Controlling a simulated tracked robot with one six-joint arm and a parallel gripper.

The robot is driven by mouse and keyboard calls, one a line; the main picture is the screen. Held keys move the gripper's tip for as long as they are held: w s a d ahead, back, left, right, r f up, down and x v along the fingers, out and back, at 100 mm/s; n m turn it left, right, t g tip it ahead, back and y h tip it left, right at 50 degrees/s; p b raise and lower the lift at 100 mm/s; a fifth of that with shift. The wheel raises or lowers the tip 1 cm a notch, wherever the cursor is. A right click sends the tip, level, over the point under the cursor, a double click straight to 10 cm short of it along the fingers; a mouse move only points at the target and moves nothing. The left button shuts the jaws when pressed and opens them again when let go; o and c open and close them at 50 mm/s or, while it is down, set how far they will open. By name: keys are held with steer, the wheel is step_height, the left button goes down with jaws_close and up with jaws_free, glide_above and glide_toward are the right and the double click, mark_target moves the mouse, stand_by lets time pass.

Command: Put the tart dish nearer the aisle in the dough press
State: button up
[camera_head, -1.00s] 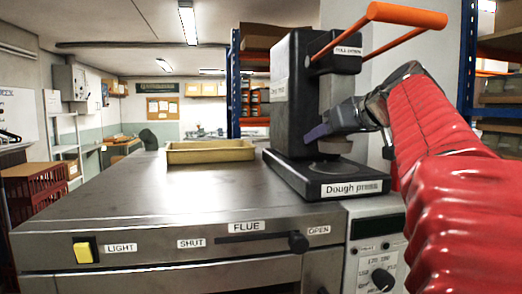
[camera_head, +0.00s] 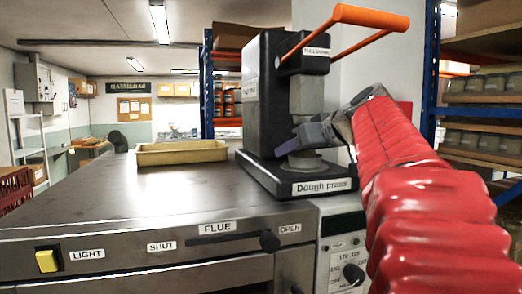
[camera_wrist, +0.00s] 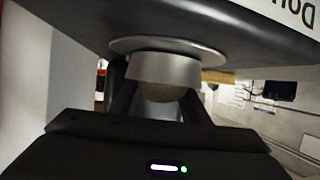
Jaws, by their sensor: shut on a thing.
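The dough press (camera_head: 268,105) is a black machine with an orange handle, standing on the steel oven top. My gripper (camera_head: 290,146) is inside its opening, under the press head and above the base. It is shut on a small grey tart dish (camera_head: 303,160), which is just over or on the round plate of the base. In the wrist view, which is upside down, the dish (camera_wrist: 164,69) sits between my fingers against the round plate (camera_wrist: 205,53); I see no clear gap. The dish's far side is hidden.
A shallow tan tray (camera_head: 180,153) lies on the oven top (camera_head: 120,205) left of the press. The orange handle (camera_head: 370,17) juts out above my arm. Blue-posted shelves (camera_head: 480,110) with boxes stand at the right. The oven top's front is clear.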

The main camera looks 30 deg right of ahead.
steer(key=o, duration=1)
steer(key=shift+f, duration=0.1)
steer(key=shift+s+r, duration=0.15)
steer(key=shift+r, duration=0.05)
steer(key=v, duration=1.1)
steer(key=shift+s+a+r, duration=0.1)
steer(key=shift+s+r, duration=0.05)
steer(key=shift+s, duration=0.15)
steer(key=shift+w, duration=0.15)
